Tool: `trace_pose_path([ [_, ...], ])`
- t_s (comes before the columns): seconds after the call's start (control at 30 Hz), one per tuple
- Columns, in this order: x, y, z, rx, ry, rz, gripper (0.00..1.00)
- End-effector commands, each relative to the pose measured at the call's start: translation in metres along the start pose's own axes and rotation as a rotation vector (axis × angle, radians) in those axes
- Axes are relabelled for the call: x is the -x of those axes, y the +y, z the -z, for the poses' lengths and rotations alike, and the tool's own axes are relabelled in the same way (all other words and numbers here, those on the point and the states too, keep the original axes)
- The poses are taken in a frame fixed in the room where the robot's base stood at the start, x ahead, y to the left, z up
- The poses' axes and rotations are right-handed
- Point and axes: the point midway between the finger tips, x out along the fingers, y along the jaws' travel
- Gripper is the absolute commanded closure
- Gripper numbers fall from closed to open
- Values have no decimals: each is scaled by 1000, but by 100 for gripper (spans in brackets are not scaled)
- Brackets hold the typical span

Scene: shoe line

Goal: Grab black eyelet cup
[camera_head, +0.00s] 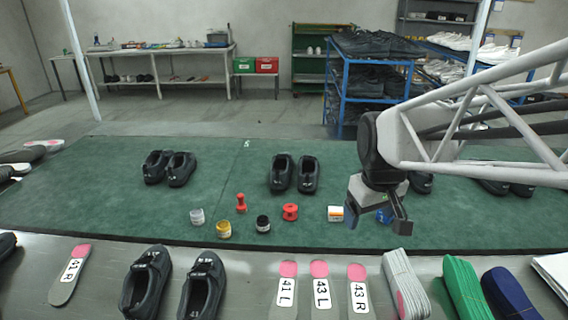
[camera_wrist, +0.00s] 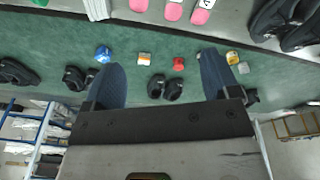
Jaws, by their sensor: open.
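The black eyelet cup (camera_head: 263,223) stands on the green mat in the head view, between a yellow cup (camera_head: 223,229) and a red spool-shaped piece (camera_head: 290,212). My gripper (camera_head: 377,218) is to its right in the head view, above the mat, apart from the cup and empty. In the wrist view my gripper (camera_wrist: 162,62) shows two dark blue fingers spread wide. I cannot make out the black cup in the wrist view; the right finger may cover it.
A clear cup (camera_head: 197,216), a red knobbed piece (camera_head: 241,203), a white-and-orange container (camera_head: 335,213) and a blue piece (camera_head: 384,215) share the mat (camera_head: 110,210). Black shoe pairs (camera_head: 293,173) stand behind. Shoes, labelled insoles (camera_head: 321,290) and insole stacks line the near grey surface.

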Motion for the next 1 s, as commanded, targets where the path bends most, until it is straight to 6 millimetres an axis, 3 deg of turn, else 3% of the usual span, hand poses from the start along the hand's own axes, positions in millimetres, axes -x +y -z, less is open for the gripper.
trace_pose_path([
  [0.47,-52,-9,117,297,-38,30,18],
  [1.0,-142,-42,236,633,-72,69,18],
])
